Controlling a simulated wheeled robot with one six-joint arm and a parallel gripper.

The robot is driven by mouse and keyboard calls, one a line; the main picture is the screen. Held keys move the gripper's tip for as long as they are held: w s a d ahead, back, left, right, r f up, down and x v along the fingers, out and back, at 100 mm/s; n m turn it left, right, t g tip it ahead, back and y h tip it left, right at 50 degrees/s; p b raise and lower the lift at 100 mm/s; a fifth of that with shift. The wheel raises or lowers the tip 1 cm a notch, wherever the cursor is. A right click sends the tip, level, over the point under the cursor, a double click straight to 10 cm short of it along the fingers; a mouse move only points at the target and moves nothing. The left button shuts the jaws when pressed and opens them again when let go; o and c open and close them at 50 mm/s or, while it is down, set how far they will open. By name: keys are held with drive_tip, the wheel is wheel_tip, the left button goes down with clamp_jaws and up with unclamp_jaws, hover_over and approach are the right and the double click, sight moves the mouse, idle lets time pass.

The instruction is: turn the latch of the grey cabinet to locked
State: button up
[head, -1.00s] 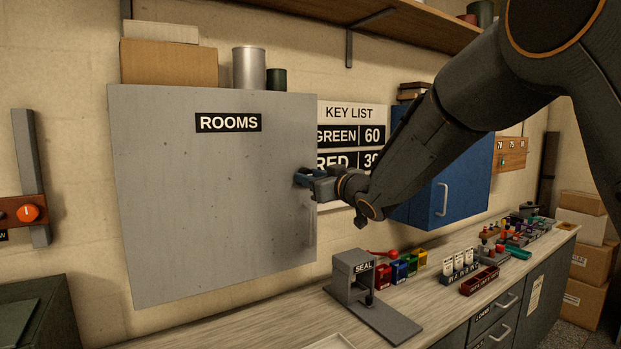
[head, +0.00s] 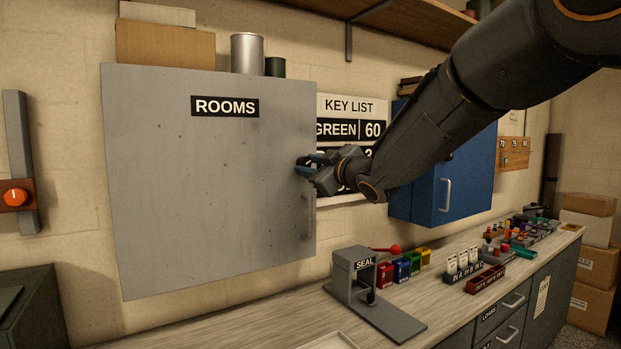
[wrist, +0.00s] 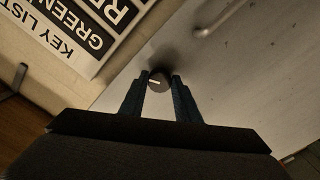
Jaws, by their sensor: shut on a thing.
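The grey cabinet (head: 210,190) marked ROOMS hangs on the wall at the left of the head view, its door closed. Its latch (wrist: 158,82) is a small dark round knob with a pale line on it, seen in the wrist view near the door's edge. My gripper (head: 303,166) is at the right edge of the cabinet door, above the door's handle. In the wrist view my gripper's two blue fingers (wrist: 160,88) are on either side of the knob, shut on it. In the head view the knob is hidden by my gripper.
A blue cabinet (head: 450,180) hangs to the right behind my arm. The key list sign (head: 350,106) is on the wall close beside my gripper. Below, the counter carries a SEAL press (head: 362,280), coloured bins and a red tray (head: 485,284).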

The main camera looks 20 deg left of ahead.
drive_tip(key=n+b, duration=0.6)
drive_tip(key=shift+f+n+b, duration=0.15)
drive_tip(key=shift+n+b, duration=0.15)
drive_tip(key=n+b, duration=0.5)
drive_tip(key=shift+n, duration=0.4)
drive_tip(key=shift+r, duration=0.2)
drive_tip(key=o, duration=1)
drive_tip(key=shift+o, duration=0.2)
drive_tip(key=v, duration=0.7)
drive_tip(key=shift+s+d+b, duration=0.25)
drive_tip(key=shift+d+b, duration=0.05)
drive_tip(key=shift+b, duration=0.1)
